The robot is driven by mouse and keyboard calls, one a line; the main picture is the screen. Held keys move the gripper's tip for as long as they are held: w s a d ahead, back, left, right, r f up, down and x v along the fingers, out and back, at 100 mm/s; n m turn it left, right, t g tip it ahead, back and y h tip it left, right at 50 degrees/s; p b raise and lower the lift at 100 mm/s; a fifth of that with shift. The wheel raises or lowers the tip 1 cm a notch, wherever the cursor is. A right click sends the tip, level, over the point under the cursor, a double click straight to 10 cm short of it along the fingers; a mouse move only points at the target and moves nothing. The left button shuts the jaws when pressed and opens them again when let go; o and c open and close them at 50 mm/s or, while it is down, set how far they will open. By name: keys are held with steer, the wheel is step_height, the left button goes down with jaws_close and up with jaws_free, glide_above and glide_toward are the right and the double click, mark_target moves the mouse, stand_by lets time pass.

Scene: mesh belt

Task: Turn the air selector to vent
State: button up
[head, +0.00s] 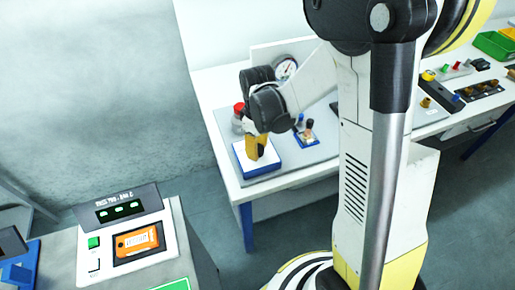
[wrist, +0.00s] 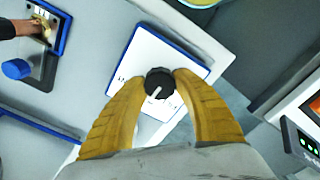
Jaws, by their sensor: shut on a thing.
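The air selector is a black round knob (wrist: 159,84) with a white pointer line, on a white plate with a blue edge (wrist: 150,50). In the wrist view its pointer slants toward the lower left; the small marks on the plate are too small to read. My gripper (wrist: 160,86) has its two yellow fingers shut on the knob, one on each side. In the head view my gripper (head: 256,146) reaches down onto the blue-edged white plate (head: 262,168), and the knob is hidden behind the fingers.
A red-topped part (head: 239,108) and a round gauge (head: 286,68) stand behind the plate. A small blue-based fixture (head: 305,135) is to its right. A console with an orange-framed screen (head: 137,241) stands at the lower left. Floor shows between console and bench.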

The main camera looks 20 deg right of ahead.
steer(key=m+b, duration=0.1)
steer(key=m, duration=0.3)
steer(key=shift+m+b, duration=0.6)
steer(key=shift+m, duration=1.7)
steer(key=o, duration=1.2)
steer(key=shift+r, duration=0.1)
step_height(320, 180, up, 12)
steer(key=shift+f, duration=0.1)
